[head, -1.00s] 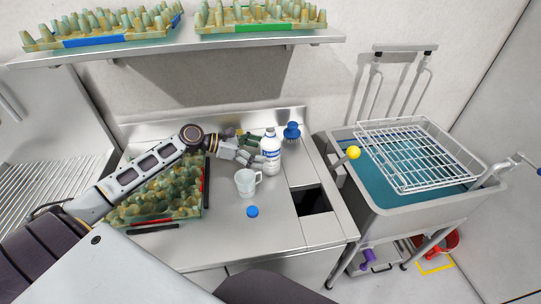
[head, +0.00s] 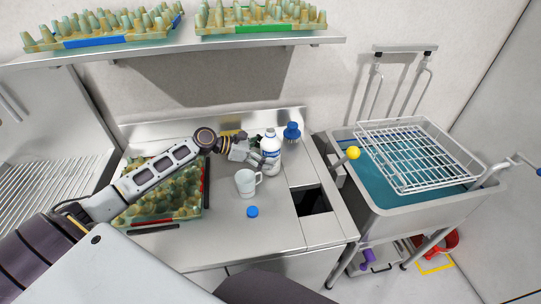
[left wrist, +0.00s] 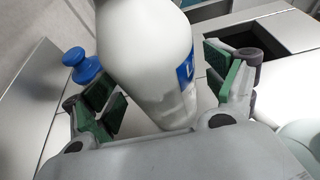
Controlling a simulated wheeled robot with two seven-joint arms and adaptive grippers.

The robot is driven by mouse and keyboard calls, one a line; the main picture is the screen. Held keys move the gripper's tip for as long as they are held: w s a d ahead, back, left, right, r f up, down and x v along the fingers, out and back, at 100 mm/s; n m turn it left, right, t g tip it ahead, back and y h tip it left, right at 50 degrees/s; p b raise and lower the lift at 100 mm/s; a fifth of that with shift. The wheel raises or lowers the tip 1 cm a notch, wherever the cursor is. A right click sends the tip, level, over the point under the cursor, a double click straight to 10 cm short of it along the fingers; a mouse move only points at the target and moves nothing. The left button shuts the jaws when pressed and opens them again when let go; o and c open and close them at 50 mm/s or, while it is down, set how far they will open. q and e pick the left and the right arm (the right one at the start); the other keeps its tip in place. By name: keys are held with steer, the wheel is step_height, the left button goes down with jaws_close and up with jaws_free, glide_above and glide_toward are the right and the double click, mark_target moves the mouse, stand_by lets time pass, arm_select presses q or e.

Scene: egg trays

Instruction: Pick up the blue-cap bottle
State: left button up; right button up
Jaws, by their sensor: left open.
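A white bottle (head: 271,145) with a blue label stands upright on the steel counter, near its back. Its cap is too small to make out clearly. My left gripper (head: 262,158) is at the bottle's left side, open. In the left wrist view the bottle (left wrist: 148,55) stands between the spread green-padded fingers of the gripper (left wrist: 165,88), and neither pad is seen pressing on it. The bottle's top is cut off there. My right gripper is not in view.
A clear mug (head: 246,183) stands in front of the bottle, with a loose blue cap (head: 252,212) nearer the front. An egg tray (head: 190,213) lies left, under my arm. A square opening (head: 312,201) is at right.

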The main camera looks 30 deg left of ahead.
arm_select(q)
steer(key=shift+w+d+f, duration=0.25)
steer(key=shift+w+d, duration=0.15)
steer(key=shift+d, duration=0.05)
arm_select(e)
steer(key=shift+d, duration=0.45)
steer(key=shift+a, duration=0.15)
arm_select(q)
steer(key=shift+c, duration=0.3)
steer(key=c, duration=1.4)
steer(key=shift+r, duration=0.1)
